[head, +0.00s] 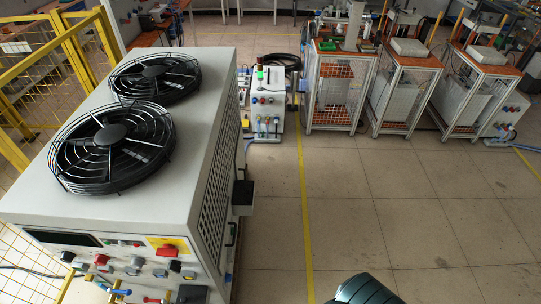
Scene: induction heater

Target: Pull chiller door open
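The chiller (200,70) is a large light grey cabinet that fills the left of the head view, with two black round fans (113,138) on top. Its front panel (130,262) has a dark display, a red switch on a yellow plate, and several knobs. Its right side has a perforated grille (214,165), a black box (243,196) and a dark handle-like bar (230,234). I cannot make out an open gap at any door. The lower part of the cabinet is cut off. Neither of my grippers is in view.
A dark rounded part, probably of my arm, shows at the bottom edge. Tiled floor (400,220) right of the chiller is clear, with a yellow line (304,190). Wheeled caged stands (340,95) and a small white unit (266,100) stand behind. Yellow fencing (75,50) borders the left.

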